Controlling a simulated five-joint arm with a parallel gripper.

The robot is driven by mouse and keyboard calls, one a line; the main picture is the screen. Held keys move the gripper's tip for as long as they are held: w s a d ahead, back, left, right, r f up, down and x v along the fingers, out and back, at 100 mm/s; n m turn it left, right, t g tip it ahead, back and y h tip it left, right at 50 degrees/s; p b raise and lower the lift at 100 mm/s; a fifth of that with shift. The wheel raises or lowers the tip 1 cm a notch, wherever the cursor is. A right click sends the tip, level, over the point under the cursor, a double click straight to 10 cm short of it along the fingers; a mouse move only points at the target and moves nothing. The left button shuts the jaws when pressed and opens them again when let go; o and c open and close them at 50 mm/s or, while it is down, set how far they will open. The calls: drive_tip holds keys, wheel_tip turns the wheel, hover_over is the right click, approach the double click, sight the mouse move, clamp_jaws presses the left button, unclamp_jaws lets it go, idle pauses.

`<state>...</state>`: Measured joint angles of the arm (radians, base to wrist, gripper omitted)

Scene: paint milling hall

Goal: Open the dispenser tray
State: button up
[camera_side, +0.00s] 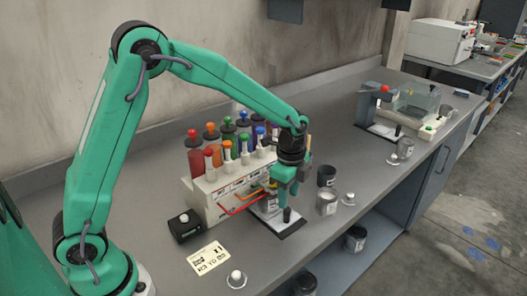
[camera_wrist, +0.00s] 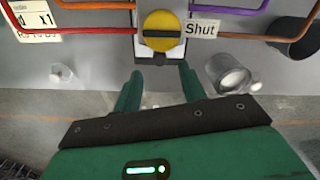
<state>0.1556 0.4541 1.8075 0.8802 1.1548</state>
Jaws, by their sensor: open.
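The paint dispenser (camera_side: 213,203) is a white box with several coloured bottles standing along it and coloured spouts at its front. A pale plate with a dark front edge (camera_side: 283,229), which looks like its tray, lies at its front under my gripper. In the wrist view a round yellow piece (camera_wrist: 160,32) with a slot sits beside a label (camera_wrist: 201,29) reading "Shut". My gripper (camera_wrist: 160,86) is open and empty, its green fingers pointing at the dispenser front, just short of the yellow piece. In the side view my gripper (camera_side: 287,205) hides part of the plate.
A lidded can (camera_side: 327,203) and a dark cup (camera_side: 326,175) stand right of my gripper. A black box (camera_side: 185,226) and a printed card (camera_side: 209,258) lie at the left. A white knob (camera_side: 236,278) is near the bench's front edge. Another machine stands further back.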

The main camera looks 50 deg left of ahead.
sight(287, 211)
drive_tip(key=shift+f, duration=3.15)
clamp_jaws()
